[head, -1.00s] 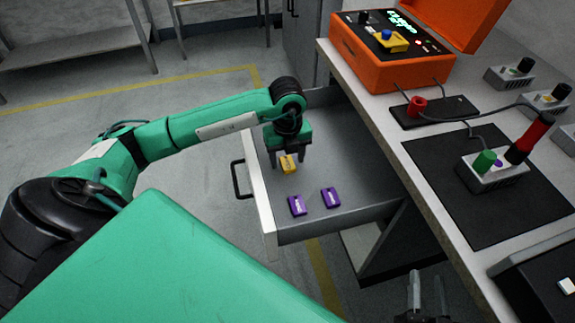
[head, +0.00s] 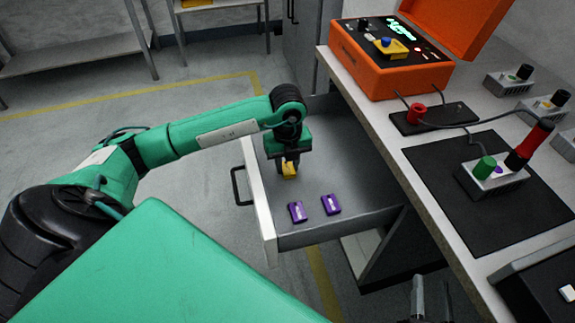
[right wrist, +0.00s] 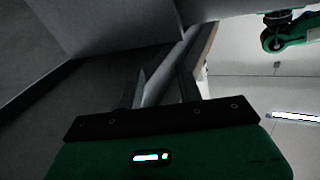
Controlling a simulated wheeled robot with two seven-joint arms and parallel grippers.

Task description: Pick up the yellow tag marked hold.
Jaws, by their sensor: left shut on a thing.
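The yellow tag (head: 289,171) is in the open drawer (head: 345,225), near its far left part. My left gripper (head: 288,163) points down at it and is shut on the tag, with the fingers on either side. Whether the tag touches the drawer floor is hard to tell. The tag's marking is too small to read here. My right gripper (head: 431,300) shows at the bottom edge of the head view, apart from the drawer. In the right wrist view its two fingers (right wrist: 160,88) stand apart with nothing between them.
Two purple tags, one (head: 298,212) and another (head: 331,204), lie in the drawer nearer me. The worktop at right carries an orange case (head: 385,70), a black mat (head: 450,215) and a grey box with red and green parts (head: 490,180). Bare floor lies left of the drawer.

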